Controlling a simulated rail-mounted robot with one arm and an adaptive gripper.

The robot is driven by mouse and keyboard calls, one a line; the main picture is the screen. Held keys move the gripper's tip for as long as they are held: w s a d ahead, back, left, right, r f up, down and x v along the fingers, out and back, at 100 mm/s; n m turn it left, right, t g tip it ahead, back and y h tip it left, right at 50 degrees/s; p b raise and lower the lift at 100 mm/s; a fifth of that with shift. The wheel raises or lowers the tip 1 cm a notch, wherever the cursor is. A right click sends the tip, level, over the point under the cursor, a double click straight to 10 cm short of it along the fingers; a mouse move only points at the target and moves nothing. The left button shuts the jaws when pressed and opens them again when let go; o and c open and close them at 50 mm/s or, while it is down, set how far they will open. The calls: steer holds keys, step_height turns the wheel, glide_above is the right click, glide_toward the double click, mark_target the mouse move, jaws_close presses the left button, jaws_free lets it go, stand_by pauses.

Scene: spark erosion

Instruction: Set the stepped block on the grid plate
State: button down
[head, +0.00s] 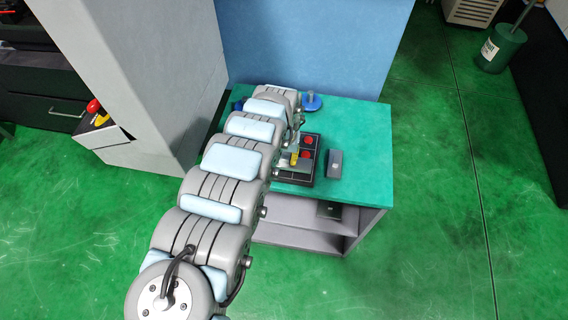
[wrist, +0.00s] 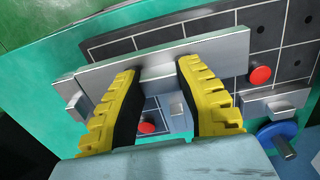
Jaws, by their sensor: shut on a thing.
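The silver-grey stepped block (wrist: 218,62) spans the fingertips in the wrist view, with a long flat face and a ledge. My gripper (wrist: 158,73) is shut on it with its yellow fingers some way apart. The black grid plate (wrist: 263,40), with white lines and red buttons, lies under the block; I cannot tell whether they touch. In the head view, the grid plate (head: 296,181) lies on the green tabletop, partly hidden by my arm. Only a bit of my yellow gripper (head: 293,158) shows there.
A dark grey box (head: 334,163) stands just right of the plate. A blue disc with a pin (head: 312,102) stands behind it. The green tabletop (head: 368,150) is clear at the right. A grey pillar (head: 150,75) rises left of my arm. Metal pieces (wrist: 276,103) sit by the plate.

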mark_target(284, 164)
steer(key=shift+w+f, duration=0.2)
steer(key=shift+f, duration=0.5)
steer(key=shift+a+f, duration=0.1)
steer(key=shift+f, duration=1.2)
steer(key=shift+f, duration=0.1)
steer(key=c, duration=0.8)
jaws_free()
